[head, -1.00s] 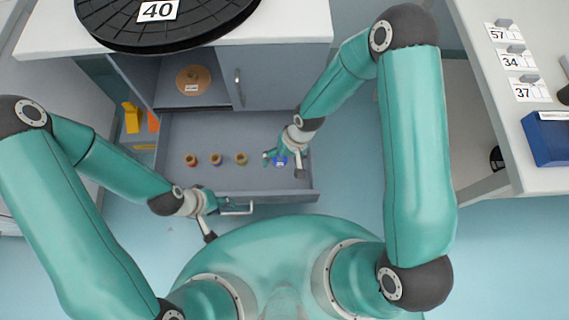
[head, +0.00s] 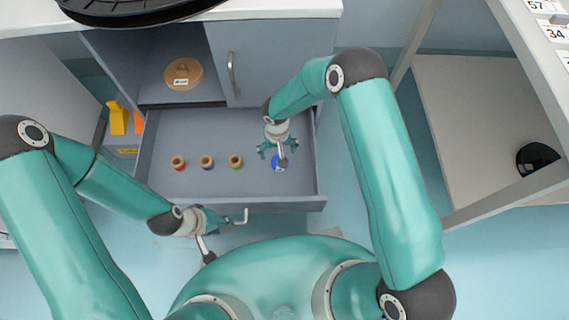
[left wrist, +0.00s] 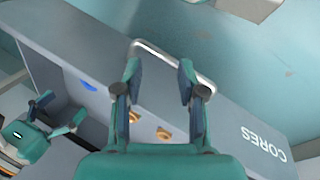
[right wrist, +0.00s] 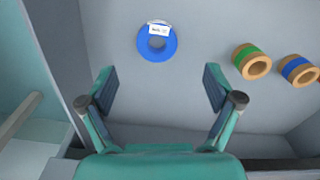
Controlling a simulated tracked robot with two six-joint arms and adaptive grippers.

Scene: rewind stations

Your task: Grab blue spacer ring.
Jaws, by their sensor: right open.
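The blue spacer ring (head: 278,167) lies flat on the floor of the open drawer (head: 262,207), at its right end. The right wrist view shows it whole, with a white label on its far edge (right wrist: 157,57). My right gripper (head: 278,149) is open and empty above the drawer. In the right wrist view its fingers (right wrist: 158,88) are spread and the ring lies beyond the tips, apart from them. My left gripper (head: 231,216) is at the drawer's front handle. In the left wrist view its fingers (left wrist: 160,80) stand apart near the metal handle (left wrist: 172,54).
Several cores stand in the drawer: one with a red band (head: 178,162), one purple-blue (head: 206,162), one green (head: 235,161). A tan disc (head: 184,74) sits on the shelf behind. The drawer's right wall (head: 319,165) is close to the ring.

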